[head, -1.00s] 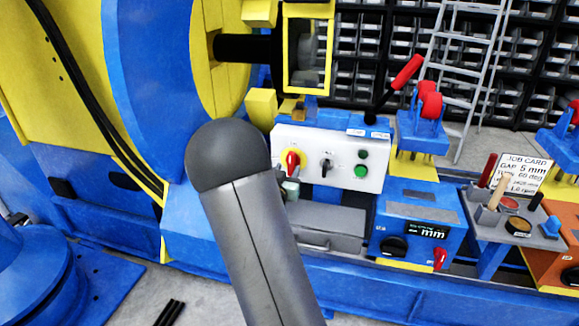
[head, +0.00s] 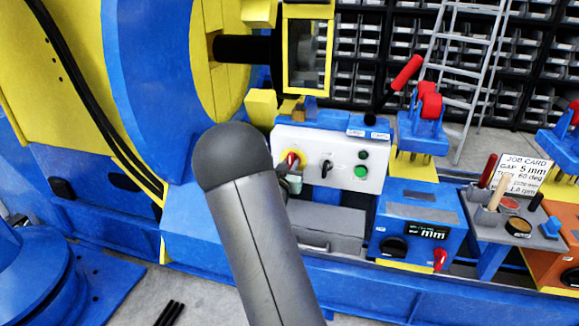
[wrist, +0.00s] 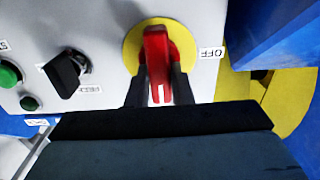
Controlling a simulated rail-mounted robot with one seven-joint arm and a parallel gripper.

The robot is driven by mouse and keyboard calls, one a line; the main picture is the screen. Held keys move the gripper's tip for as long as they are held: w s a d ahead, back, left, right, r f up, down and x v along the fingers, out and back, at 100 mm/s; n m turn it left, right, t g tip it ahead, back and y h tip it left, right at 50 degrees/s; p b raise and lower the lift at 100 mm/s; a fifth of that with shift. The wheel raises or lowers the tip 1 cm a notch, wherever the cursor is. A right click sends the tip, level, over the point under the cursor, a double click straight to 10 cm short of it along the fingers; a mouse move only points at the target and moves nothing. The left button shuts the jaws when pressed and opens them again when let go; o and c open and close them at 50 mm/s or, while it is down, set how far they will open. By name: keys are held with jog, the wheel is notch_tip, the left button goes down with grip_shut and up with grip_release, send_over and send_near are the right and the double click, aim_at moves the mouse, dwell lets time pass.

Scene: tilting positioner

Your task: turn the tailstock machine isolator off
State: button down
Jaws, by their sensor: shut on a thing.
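The isolator is a red handle (wrist: 156,60) on a yellow disc (wrist: 131,50), fixed to a white control panel (wrist: 100,22). It also shows in the head view as a red handle (head: 291,157), partly hidden by my gripper (head: 293,180). In the wrist view, which sees the panel upside down, the handle stands upright in the picture. An OFF label (wrist: 211,53) is to the right of the disc there. My gripper (wrist: 159,78) is shut on the handle, one dark finger on each side. Any other position label is hidden.
A black selector knob (wrist: 64,75) and green buttons (wrist: 9,74) sit beside the isolator on the same panel. A grey drawer box (head: 335,228) is below the panel. A blue gauge box (head: 418,215) stands to the right. A yellow-and-blue machine (head: 150,90) rises at left.

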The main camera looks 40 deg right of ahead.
jog(key=shift+n, duration=0.3)
jog(key=shift+w+a+f+n+p, duration=0.15)
jog(key=shift+n+p, duration=0.65)
jog(key=shift+n, duration=2.05)
jog(key=shift+w+a+f+n+p, duration=0.15)
jog(key=shift+n+p, duration=0.65)
jog(key=shift+n, duration=2.1)
jog(key=shift+w+f+n+p, duration=0.15)
jog(key=shift+n+p, duration=0.65)
jog(key=shift+n, duration=2.05)
jog(key=shift+s, duration=0.15)
jog(key=c, duration=1.3)
grip_release()
jog(key=shift+a, duration=0.1)
jog(key=p+v, duration=0.1)
jog(key=v, duration=1.6)
jog(key=shift+s, duration=0.15)
